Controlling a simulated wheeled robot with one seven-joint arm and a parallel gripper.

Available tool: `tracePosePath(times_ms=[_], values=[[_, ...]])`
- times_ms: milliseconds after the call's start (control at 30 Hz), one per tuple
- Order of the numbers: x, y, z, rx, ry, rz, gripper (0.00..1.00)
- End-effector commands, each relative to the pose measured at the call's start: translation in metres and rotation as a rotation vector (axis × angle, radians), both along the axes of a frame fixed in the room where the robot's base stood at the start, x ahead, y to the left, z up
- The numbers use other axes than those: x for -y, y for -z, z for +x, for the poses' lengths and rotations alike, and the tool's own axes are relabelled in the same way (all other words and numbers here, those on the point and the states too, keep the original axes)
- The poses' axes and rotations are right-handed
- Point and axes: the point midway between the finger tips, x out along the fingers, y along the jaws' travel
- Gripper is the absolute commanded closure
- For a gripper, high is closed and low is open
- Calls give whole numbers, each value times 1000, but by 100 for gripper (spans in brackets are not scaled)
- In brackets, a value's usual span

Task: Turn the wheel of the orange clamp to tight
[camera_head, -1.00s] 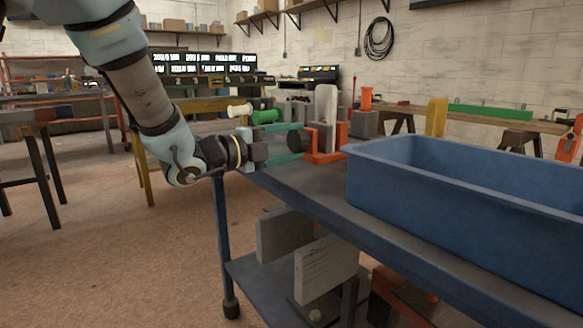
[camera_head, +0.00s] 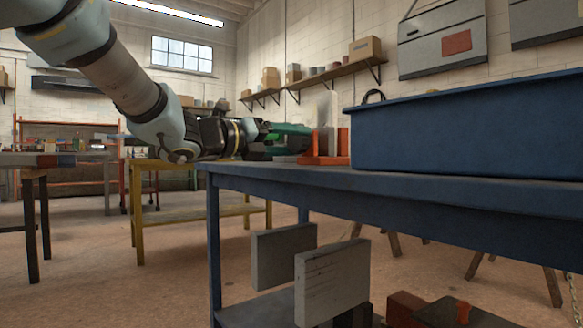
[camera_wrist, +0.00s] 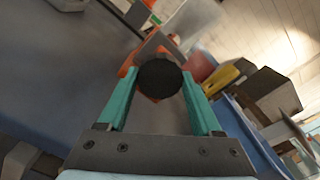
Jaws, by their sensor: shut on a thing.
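The orange clamp (camera_head: 322,160) stands on the blue table (camera_head: 400,185), with a grey upright piece (camera_head: 326,110) rising from it. In the wrist view, the clamp's dark round wheel (camera_wrist: 160,80) lies between my two green fingertips, with orange clamp parts (camera_wrist: 129,71) behind it. My gripper (camera_head: 300,143) reaches in from the left, level with the clamp, and is shut on the wheel. In the head view the fingers largely hide the wheel. No mark on the wheel shows how far it is turned.
A large blue bin (camera_head: 440,135) stands on the table just right of the clamp. Grey panels (camera_head: 330,280) are on the lower shelf. A yellow table (camera_head: 195,164) stands behind at the left. Open floor lies left of the blue table.

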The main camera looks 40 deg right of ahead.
Motion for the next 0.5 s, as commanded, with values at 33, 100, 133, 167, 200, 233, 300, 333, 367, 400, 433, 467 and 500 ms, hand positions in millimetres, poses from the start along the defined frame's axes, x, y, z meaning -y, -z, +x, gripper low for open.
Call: tracePosePath(times_ms=[33, 100, 133, 167, 200, 233, 300, 333, 367, 400, 433, 467, 500], values=[[0, 9, 0, 41, 0, -2, 89], [0, 8, 0, 98, -1, -6, 89], [0, 8, 0, 120, 0, -7, 89], [0, 7, 0, 142, 1, -9, 89], [0, 6, 0, 171, 0, -11, 89], [0, 6, 0, 189, 1, -11, 89], [0, 6, 0, 231, 0, -13, 89], [0, 5, 1, 247, 0, -14, 89], [0, 5, 1, 262, -1, -14, 89], [0, 5, 1, 279, 0, -15, 89], [0, 5, 1, 292, 0, -15, 89], [0, 5, 1, 303, 0, -16, 89], [0, 4, 1, 317, 0, -17, 89]])
